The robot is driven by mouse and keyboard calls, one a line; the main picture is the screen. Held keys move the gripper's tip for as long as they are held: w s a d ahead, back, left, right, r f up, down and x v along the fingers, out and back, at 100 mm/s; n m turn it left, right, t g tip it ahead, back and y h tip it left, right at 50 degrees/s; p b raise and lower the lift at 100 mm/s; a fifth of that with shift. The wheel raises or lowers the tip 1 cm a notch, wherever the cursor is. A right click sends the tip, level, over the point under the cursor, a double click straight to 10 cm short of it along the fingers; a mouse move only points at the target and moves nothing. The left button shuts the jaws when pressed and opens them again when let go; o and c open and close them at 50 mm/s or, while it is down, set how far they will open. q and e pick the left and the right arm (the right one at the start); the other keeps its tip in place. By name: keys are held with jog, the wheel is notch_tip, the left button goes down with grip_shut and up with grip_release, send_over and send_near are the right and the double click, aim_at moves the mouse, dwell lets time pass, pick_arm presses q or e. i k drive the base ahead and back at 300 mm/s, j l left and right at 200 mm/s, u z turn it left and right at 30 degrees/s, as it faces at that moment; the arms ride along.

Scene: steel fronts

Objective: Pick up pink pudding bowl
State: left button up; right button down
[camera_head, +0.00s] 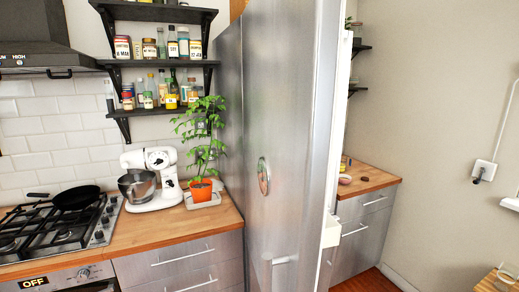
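A small pinkish bowl (345,179) sits on the wooden counter to the right of the tall steel fridge, near the wall. It is small in the picture and its left side is close to the fridge edge, so I cannot tell its exact shape. Neither of my grippers is in view.
The tall steel fridge (285,130) stands in the middle, with a white edge on its right side. The right counter (372,183) also holds a small brown item (364,179). On the left are a stand mixer (152,180), a potted plant (200,190) and a gas hob with a black pan (76,197).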

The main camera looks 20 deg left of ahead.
aim_at(342, 176)
jog(key=u, duration=0.45)
jog(key=i+l+u, duration=0.3)
jog(key=l+u, duration=0.3)
jog(key=i+l+u, duration=0.3)
jog(key=l+u, duration=0.3)
jog(key=l, duration=0.2)
